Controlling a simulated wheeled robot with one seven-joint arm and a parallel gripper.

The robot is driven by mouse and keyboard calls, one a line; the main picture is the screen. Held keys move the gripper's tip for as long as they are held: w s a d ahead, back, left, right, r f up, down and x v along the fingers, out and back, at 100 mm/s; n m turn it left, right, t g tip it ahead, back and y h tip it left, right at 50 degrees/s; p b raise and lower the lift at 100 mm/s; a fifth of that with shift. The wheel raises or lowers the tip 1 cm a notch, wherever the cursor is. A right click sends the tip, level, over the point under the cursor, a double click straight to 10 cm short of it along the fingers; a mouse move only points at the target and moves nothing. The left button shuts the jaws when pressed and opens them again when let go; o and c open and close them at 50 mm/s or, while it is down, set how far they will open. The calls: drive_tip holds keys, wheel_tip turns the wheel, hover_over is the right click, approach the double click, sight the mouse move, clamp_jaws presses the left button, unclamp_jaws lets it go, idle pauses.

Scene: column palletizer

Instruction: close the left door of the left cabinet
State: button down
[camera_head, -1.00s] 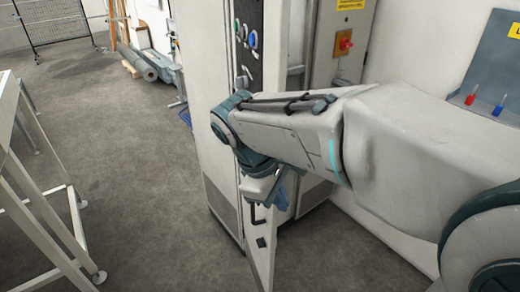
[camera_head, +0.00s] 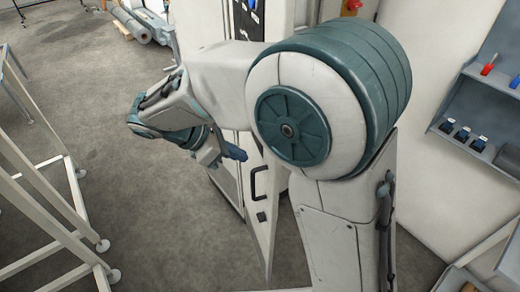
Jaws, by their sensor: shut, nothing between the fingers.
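The light grey cabinet (camera_head: 227,180) stands at the centre, partly hidden behind my arm. Its door (camera_head: 266,238) stands open and juts out toward me, seen at a steep angle. A black handle (camera_head: 258,184) and a small black fitting (camera_head: 262,217) show on the door. My gripper (camera_head: 238,153), with blue fingers, is shut and empty. In the picture it is just left of and above the handle; I cannot tell whether it touches the door. The door's upper part and hinge side are hidden by my arm.
A white metal frame (camera_head: 70,235) stands on the floor at the left. A grey wall rack (camera_head: 470,115) with small blue and red items is at the right. Rolls (camera_head: 130,25) lie at the back. Grey floor (camera_head: 150,215) is free between the frame and the cabinet.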

drive_tip(key=d, duration=0.1)
drive_tip(key=w+d+f+p, duration=0.1)
drive_tip(key=d, duration=0.3)
drive_tip(key=shift+w+d+f, duration=0.2)
drive_tip(key=shift+f, duration=0.15)
